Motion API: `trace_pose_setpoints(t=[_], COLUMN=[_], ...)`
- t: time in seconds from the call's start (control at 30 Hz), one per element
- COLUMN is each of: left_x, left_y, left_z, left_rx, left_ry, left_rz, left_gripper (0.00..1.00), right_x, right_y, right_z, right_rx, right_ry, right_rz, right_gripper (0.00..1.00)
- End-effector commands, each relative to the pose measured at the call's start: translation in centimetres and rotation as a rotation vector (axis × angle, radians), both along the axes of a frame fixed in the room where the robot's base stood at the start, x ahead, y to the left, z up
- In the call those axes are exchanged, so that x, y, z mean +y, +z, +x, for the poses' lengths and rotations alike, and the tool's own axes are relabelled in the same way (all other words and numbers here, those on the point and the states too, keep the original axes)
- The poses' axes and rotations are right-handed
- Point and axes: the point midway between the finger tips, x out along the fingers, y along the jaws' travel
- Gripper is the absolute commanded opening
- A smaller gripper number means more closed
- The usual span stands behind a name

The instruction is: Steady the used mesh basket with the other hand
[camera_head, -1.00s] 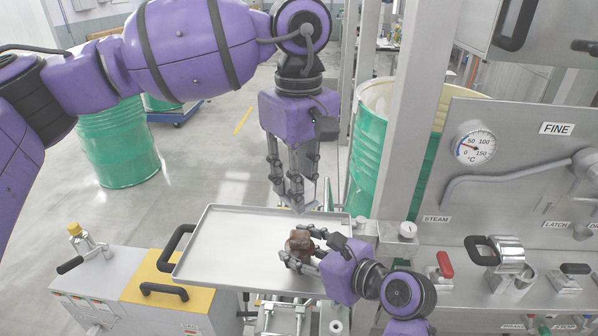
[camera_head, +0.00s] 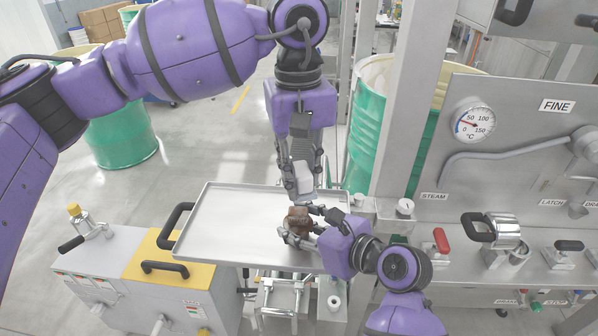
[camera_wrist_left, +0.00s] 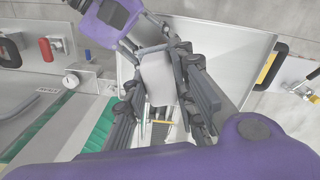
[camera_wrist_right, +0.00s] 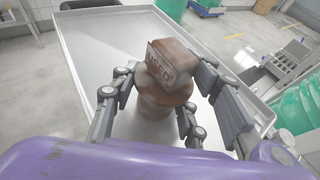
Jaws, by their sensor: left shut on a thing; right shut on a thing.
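The used mesh basket (camera_head: 298,222) is a rusty brown, stacked-looking piece above the right part of the metal tray (camera_head: 222,228). In the right wrist view the basket (camera_wrist_right: 166,72) has a label, partly readable as "USED", on its upper part. My right gripper (camera_head: 303,226) is shut on the basket, with fingers on both sides of it. My left gripper (camera_head: 305,192) is just above and behind the basket, pointing down, shut on a pale grey block (camera_head: 303,174). The block (camera_wrist_left: 156,76) also shows between its fingers in the left wrist view. Whether the block touches the basket is unclear.
A steel panel with a gauge (camera_head: 474,122) and levers stands at right, beside a grey post (camera_head: 408,110). A green drum (camera_head: 372,150) is behind the tray. A grey and yellow machine (camera_head: 150,262) is at left. The tray's left half is clear.

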Motion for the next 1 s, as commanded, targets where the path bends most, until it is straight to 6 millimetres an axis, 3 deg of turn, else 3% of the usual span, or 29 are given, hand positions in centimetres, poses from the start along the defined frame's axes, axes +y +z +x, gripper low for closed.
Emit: trace_pose_setpoints(t=[0.1, 0.3, 0.57, 1.0], left_x=[0.2, 0.7, 0.8, 0.8], left_y=[0.5, 0.7, -0.6, -4.5], left_z=[0.1, 0.2, 0.2, 0.2], left_rx=[-0.012, -0.016, -0.013, -0.014], left_ry=[-0.173, -0.334, -0.354, -0.353], left_rz=[0.006, 0.026, 0.027, 0.027], left_gripper=[0.04, 0.04, 0.04, 0.04], right_x=[0.0, 0.0, 0.0, 0.0], right_y=[-0.1, -0.1, -0.1, -0.1], right_z=[0.0, 0.0, 0.0, 0.0], right_rx=[0.002, 0.002, 0.002, 0.002], right_ry=[0.000, 0.000, 0.000, 0.000], right_rz=[-0.001, -0.001, -0.001, -0.001], right_gripper=[0.10, 0.10, 0.10, 0.10])
